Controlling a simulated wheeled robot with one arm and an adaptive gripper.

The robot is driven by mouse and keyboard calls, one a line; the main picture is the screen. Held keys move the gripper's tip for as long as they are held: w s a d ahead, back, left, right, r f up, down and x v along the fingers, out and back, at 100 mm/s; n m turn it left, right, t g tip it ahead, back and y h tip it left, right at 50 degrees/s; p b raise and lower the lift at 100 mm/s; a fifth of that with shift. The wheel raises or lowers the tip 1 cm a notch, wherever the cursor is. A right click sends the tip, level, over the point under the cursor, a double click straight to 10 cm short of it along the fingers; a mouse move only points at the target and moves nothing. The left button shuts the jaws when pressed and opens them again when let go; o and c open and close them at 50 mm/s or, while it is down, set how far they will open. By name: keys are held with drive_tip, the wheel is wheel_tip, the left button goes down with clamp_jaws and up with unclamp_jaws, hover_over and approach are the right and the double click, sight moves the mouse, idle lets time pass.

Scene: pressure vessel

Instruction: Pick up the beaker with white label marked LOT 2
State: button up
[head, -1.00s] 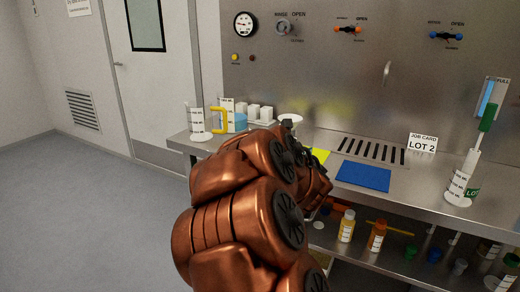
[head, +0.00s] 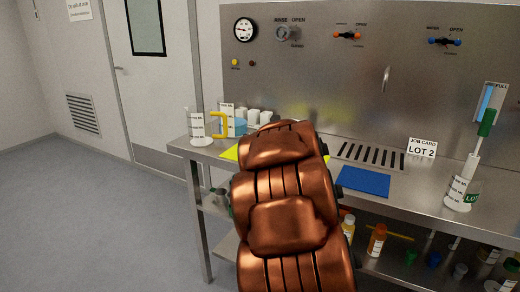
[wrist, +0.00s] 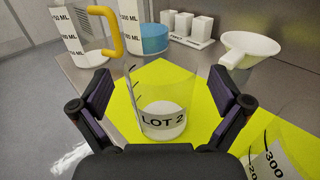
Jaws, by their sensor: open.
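The clear beaker (wrist: 163,105) with a white label marked LOT 2 stands upright on the yellow mat (wrist: 135,85) in the wrist view, with something white in its bottom. My gripper (wrist: 160,93) is open, with one finger left of the beaker and one right of it. Gaps show between the fingers and the glass, and nothing is held. In the head view my arm hides this beaker and my gripper; the job card (head: 422,147) there reads LOT 2.
A beaker (wrist: 280,155) with a 300 mark stands close at the right. A yellow-handled beaker (wrist: 76,36), a blue-filled beaker (wrist: 154,38), white blocks (wrist: 190,28) and a white funnel (wrist: 248,45) stand behind. A blue mat (head: 363,180) lies bare on the bench.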

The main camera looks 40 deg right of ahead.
drive_tip(key=shift+x, duration=2.2)
drive_tip(key=shift+r, duration=0.1)
drive_tip(key=c, duration=1.4)
